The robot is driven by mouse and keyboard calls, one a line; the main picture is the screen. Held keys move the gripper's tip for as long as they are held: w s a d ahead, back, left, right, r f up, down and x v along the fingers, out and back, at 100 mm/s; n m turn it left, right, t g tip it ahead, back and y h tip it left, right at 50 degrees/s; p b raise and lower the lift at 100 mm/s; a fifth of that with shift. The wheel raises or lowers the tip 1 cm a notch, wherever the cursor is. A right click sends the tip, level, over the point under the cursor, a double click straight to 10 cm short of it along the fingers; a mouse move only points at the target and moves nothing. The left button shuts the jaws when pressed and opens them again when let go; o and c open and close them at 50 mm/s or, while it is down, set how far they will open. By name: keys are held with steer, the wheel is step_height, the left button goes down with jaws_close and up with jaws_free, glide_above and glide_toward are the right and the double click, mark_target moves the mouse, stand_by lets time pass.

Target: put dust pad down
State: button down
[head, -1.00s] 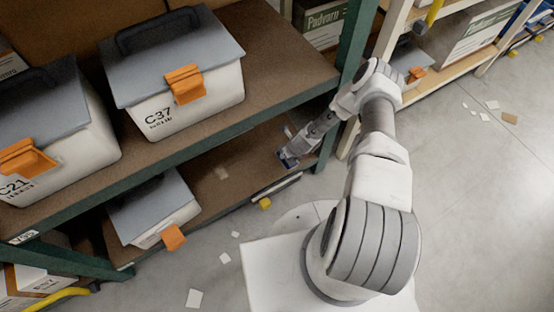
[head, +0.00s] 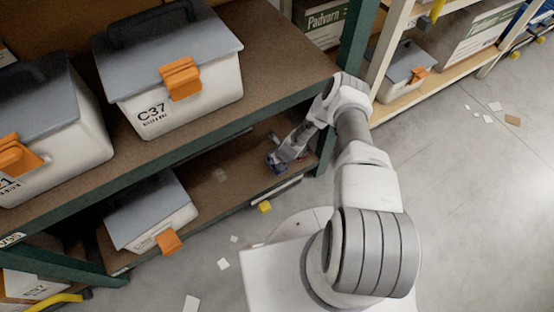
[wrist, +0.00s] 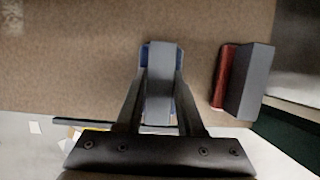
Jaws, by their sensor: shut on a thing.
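My gripper (wrist: 160,80) is shut on the dust pad (wrist: 159,58), a narrow grey block with blue edges, in the wrist view. The pad is over the brown board of the lower shelf (wrist: 80,60); I cannot tell whether it touches the board. In the head view my gripper (head: 280,158) reaches under the upper shelf, near the right end of the lower shelf, with a bit of blue at its tip. The far side of the pad is hidden.
A red and grey block (wrist: 245,82) lies on the board right of the pad. A grey-lidded bin (head: 150,215) stands at the left of the lower shelf. Bin C37 (head: 185,95) is on the shelf above. A green post (head: 352,45) is close to my arm.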

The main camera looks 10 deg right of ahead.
steer(key=shift+f, duration=0.25)
steer(key=c, duration=0.5)
jaws_free()
steer(key=shift+r, duration=0.1)
steer(key=shift+r, duration=0.1)
steer(key=shift+r, duration=0.25)
steer(key=p+v, duration=0.5)
steer(key=v, duration=0.6)
steer(key=shift+s+r, duration=0.2)
steer(key=shift+r, duration=0.05)
steer(key=shift+s, duration=0.1)
